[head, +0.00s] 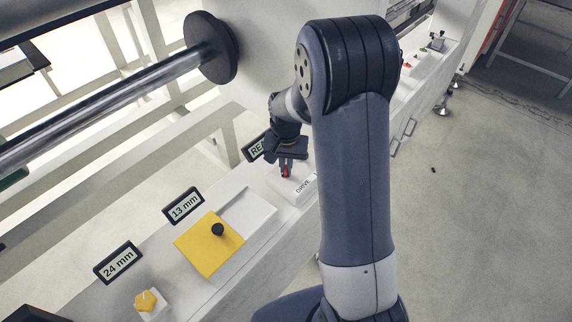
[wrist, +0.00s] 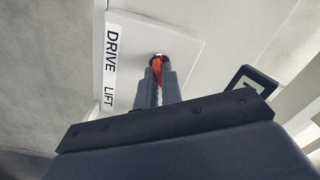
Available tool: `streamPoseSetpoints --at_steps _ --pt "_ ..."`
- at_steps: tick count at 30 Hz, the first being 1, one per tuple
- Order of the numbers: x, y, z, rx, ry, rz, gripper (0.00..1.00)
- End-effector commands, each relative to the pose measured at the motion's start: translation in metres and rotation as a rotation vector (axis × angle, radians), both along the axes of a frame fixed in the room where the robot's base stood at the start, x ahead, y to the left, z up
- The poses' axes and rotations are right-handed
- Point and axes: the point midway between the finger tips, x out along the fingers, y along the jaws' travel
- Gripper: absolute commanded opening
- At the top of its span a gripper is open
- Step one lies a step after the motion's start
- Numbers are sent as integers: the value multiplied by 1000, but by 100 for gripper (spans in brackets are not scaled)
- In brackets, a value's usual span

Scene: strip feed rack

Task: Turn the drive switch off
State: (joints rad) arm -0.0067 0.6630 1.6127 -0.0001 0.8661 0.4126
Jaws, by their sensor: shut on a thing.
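The drive switch (wrist: 158,68) is a small red lever on a white plate (wrist: 187,50) labelled DRIVE and LIFT. My gripper (wrist: 158,84) is shut on the lever, with a finger on each side of it. In the head view, my gripper (head: 286,168) reaches down to the plate, and the red lever (head: 286,173) shows between the fingers. The fingers hide part of the lever, so I cannot tell which way it is set.
A yellow plate (head: 197,246) with a black knob (head: 217,229) and a yellow knob (head: 146,300) lie along the ledge. Signs reading 13 mm (head: 183,206) and 24 mm (head: 118,262) stand behind them. A metal roller (head: 120,98) is at upper left. Open floor (head: 470,220) lies to the right.

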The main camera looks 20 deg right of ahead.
Motion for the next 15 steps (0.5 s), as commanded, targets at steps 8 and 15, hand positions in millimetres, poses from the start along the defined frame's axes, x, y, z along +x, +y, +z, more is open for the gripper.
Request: streamPoseSetpoints --at_steps 8,15 --pt "0 0 0 0 0 -254 0" --pt "0 0 0 0 -1 -431 0"
